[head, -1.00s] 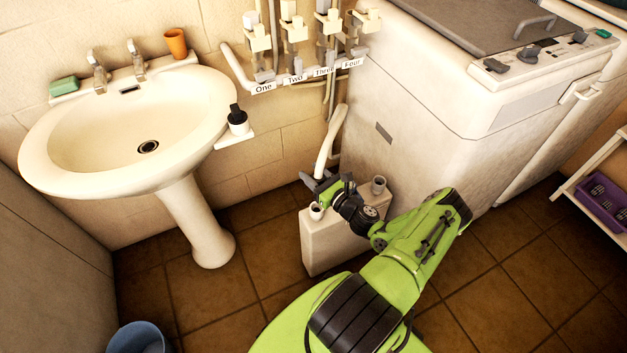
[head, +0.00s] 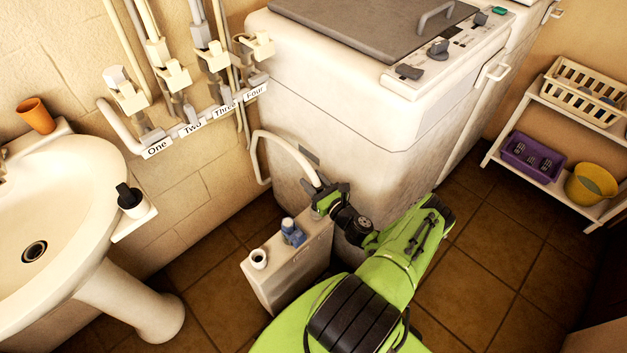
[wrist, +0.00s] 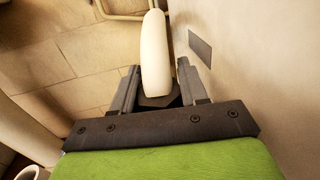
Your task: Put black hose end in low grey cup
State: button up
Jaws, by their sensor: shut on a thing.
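My gripper is shut on the hose's lower end, above the far right part of a pale box. In the wrist view the hose (wrist: 156,55) stands between the two fingers (wrist: 160,92), with its black end (wrist: 160,102) low between them. The box top (head: 275,262) bears a white cup (head: 259,259) at the left and a blue piece (head: 291,232) in the middle. No grey cup shows clearly now; my gripper covers the right part of the box top.
The white washing machine (head: 340,100) stands close behind my gripper. Labelled taps (head: 200,120) are on the wall. The washbasin (head: 60,215) is at left, a shelf with a purple basket (head: 532,158) at right.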

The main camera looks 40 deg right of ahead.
notch_tip(320, 180, down, 4)
jog(key=b, duration=0.2)
jog(key=shift+f+b, duration=0.1)
jog(key=shift+b, duration=0.3)
jog(key=shift+f, duration=0.45)
dwell(0.7)
jog(key=o, duration=0.9)
jog(key=shift+c, duration=0.2)
jog(key=shift+f, duration=0.1)
jog(key=s+a+p, duration=0.1)
jog(key=s+p, duration=0.1)
jog(key=s, duration=0.9)
jog(key=shift+a, duration=0.1)
